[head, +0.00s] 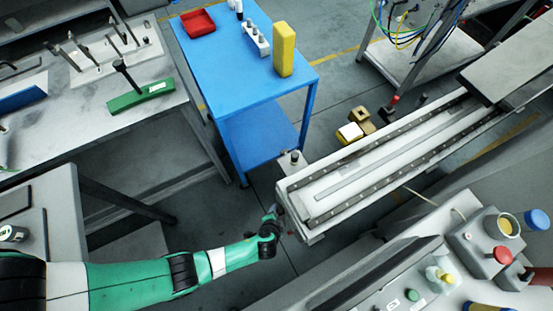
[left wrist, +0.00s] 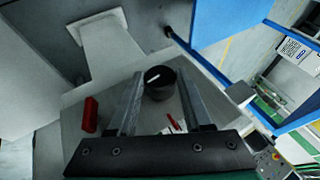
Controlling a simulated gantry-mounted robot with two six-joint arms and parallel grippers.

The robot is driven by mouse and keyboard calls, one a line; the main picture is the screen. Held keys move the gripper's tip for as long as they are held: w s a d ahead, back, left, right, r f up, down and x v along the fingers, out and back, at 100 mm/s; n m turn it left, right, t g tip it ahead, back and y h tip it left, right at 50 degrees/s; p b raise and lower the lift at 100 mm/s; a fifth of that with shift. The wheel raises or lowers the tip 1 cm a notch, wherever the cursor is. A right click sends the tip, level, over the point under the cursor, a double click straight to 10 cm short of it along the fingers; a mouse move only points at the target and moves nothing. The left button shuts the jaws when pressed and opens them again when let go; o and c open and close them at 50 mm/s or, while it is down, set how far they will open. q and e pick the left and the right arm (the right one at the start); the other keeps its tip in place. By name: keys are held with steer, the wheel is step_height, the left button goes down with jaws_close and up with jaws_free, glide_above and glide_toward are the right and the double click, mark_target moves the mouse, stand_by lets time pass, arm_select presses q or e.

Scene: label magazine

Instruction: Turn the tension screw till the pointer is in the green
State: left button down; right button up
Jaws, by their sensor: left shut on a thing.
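In the left wrist view, the tension screw (left wrist: 160,86) has a round black head with a white line across its top. My left gripper (left wrist: 159,78) has one finger on each side of it and is shut on it. A small red pointer (left wrist: 171,121) shows over a whitish scale between the fingers; the scale is partly hidden, and I cannot make out a green zone or where the pointer stands against it. In the head view, my left gripper (head: 275,213) is at the near left end of the conveyor (head: 330,193). My right gripper is not in view.
A red block (left wrist: 90,114) sits left of the fingers. A grey workbench (head: 85,115) is at the left, and a control panel (head: 400,285) at the lower right.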

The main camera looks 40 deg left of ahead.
arm_select(q)
steer(key=shift+s+d+f+y+b, duration=0.1)
steer(key=shift+y+b, duration=0.3)
steer(key=shift+y, duration=0.3)
steer(key=shift+t, duration=0.3)
steer(key=shift+c, duration=1.7)
jaws_free()
steer(key=p+v, duration=1.1)
steer(key=p, duration=0.1)
steer(key=shift+d+r+p, duration=0.2)
steer(key=shift+r+p, duration=0.05)
steer(key=shift+p, duration=0.15)
